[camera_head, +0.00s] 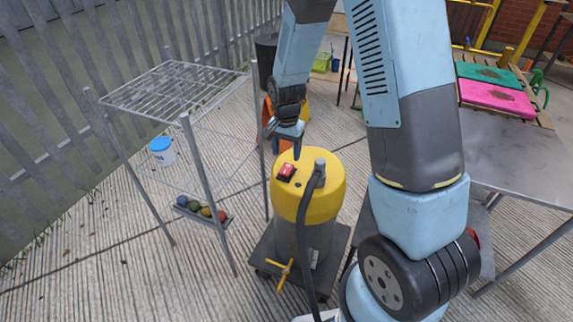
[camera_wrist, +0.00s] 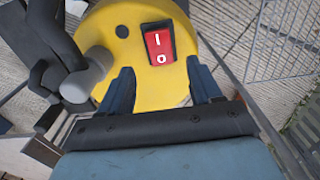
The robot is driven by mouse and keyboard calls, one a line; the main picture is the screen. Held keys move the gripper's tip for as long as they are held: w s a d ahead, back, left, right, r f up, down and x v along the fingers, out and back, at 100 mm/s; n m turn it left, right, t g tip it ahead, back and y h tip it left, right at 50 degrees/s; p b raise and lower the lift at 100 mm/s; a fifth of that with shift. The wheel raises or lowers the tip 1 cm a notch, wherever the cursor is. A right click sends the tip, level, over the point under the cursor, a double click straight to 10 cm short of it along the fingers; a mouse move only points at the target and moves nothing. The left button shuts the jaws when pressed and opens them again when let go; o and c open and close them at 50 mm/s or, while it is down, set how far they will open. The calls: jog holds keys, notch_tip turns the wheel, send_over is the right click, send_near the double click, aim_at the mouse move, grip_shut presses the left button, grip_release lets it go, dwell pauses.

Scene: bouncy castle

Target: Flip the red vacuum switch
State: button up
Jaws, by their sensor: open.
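The red vacuum switch (camera_head: 287,170) is a rocker on the yellow top of the vacuum (camera_head: 318,204), which stands on a dark wheeled base. In the wrist view the switch (camera_wrist: 158,45) is marked I at one end and O at the other, in a black surround. My gripper (camera_head: 288,138) is above the vacuum's top, close over the switch. In the wrist view its two fingers (camera_wrist: 157,82) are apart with nothing between them, and the switch shows just beyond the gap, nearer the right finger. I cannot tell which way the rocker is pressed.
A black hose (camera_head: 304,225) rises from the grey fitting on the vacuum's top. A metal rack (camera_head: 178,88) stands at the left, with a white and blue tub (camera_head: 162,151) and several coloured balls. A metal table (camera_head: 515,150) stands at the right. An orange object is behind the vacuum.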

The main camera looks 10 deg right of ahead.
aim_at(287, 168)
jog(key=shift+f, duration=3.2)
jog(key=shift+c, duration=0.3)
jog(key=c, duration=1)
jog(key=shift+w+d+g+y, duration=0.2)
jog(key=shift+g+y, duration=0.1)
jog(key=shift+g, duration=0.2)
jog(key=shift+w+g+y, duration=0.1)
jog(key=shift+g+y, duration=0.2)
jog(key=shift+g, duration=0.1)
